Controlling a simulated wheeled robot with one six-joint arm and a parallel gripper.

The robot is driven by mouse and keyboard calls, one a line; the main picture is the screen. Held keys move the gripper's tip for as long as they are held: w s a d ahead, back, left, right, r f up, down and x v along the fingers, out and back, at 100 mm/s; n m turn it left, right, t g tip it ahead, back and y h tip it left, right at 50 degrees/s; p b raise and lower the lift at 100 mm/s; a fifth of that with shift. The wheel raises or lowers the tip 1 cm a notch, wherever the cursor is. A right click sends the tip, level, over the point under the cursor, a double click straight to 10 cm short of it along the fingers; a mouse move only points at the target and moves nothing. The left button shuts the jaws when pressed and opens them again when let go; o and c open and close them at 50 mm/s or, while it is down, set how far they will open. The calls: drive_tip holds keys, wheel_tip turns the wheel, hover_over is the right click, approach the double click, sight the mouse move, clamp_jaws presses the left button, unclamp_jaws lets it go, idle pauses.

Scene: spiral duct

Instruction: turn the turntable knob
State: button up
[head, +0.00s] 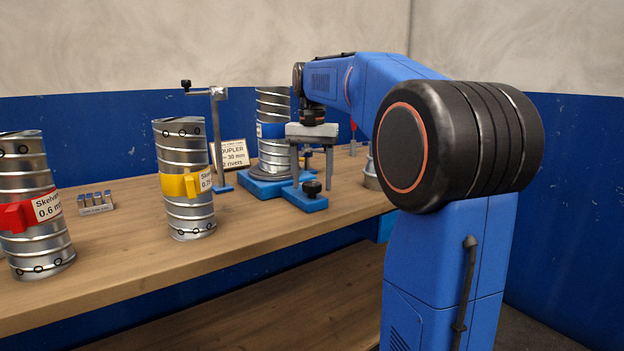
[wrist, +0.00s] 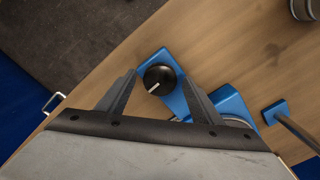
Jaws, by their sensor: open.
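The turntable knob (head: 311,188) is a small black knob on a blue block (head: 305,200) at the front of the turntable's blue base (head: 257,187). In the wrist view the round black knob (wrist: 159,79) has a white pointer line toward the lower left. My gripper (head: 313,180) is open, its two fingers pointing down above the knob. In the wrist view the gripper's fingertips (wrist: 160,80) stand on either side of the knob, apart from it. A spiral duct (head: 273,105) with a blue clamp stands upright on the turntable, partly hidden by my gripper and arm.
Two more ducts stand left on the wooden bench (head: 125,235), one with a yellow clamp (head: 182,186), one with a red clamp (head: 20,216). A post stand (head: 217,130) and a sign (head: 234,154) are near the turntable. The bench front is mostly clear.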

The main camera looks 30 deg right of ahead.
drive_tip(key=c, duration=1.1)
drive_tip(key=shift+o, duration=0.2)
drive_tip(key=shift+n, duration=0.4)
drive_tip(key=n, duration=0.4)
drive_tip(key=shift+n, duration=0.3)
drive_tip(key=n, duration=0.4)
drive_tip(key=shift+n, duration=0.3)
drive_tip(key=n, duration=0.8)
drive_tip(key=shift+n, duration=0.3)
